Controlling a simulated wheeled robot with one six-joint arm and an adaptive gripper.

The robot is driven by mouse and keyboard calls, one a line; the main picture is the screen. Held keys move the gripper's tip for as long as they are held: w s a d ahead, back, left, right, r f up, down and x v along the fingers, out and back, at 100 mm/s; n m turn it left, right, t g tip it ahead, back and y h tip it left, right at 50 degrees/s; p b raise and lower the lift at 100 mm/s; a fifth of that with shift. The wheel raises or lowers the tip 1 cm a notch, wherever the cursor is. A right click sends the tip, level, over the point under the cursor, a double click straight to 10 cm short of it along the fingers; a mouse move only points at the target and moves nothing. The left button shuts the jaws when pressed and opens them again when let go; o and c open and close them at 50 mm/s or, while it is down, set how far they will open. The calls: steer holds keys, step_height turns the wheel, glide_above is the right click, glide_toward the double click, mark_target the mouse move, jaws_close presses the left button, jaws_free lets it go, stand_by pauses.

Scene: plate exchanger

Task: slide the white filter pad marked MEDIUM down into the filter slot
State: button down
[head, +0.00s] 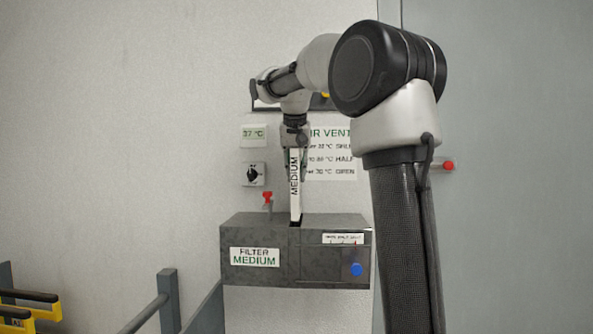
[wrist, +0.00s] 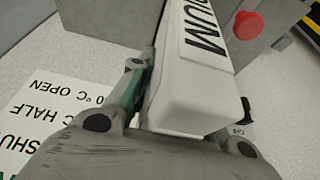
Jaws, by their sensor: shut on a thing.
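The white filter pad (head: 295,190) marked MEDIUM stands upright above the grey filter box (head: 300,235), with its lower end at the opening in the box's top. How deep it sits in the slot cannot be seen. My gripper (head: 295,150) is shut on the pad's upper end. In the wrist view, the pad (wrist: 195,90) runs between the fingers toward the grey box (wrist: 110,25). The box's front label (head: 254,257) reads FILTER MEDIUM. The slot opening is hidden by the pad.
A red-handled valve (head: 267,197) stands close to the left of the pad, behind the box top. A dial (head: 253,174), a 37 °C display (head: 253,136) and an air vent sign (head: 335,160) are on the wall. Rails (head: 150,312) stand at lower left.

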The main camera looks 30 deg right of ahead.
steer(key=shift+s, duration=0.1)
steer(key=shift+f, duration=0.35)
stand_by(0.9)
steer(key=shift+f, duration=1.3)
steer(key=shift+f, duration=2.7)
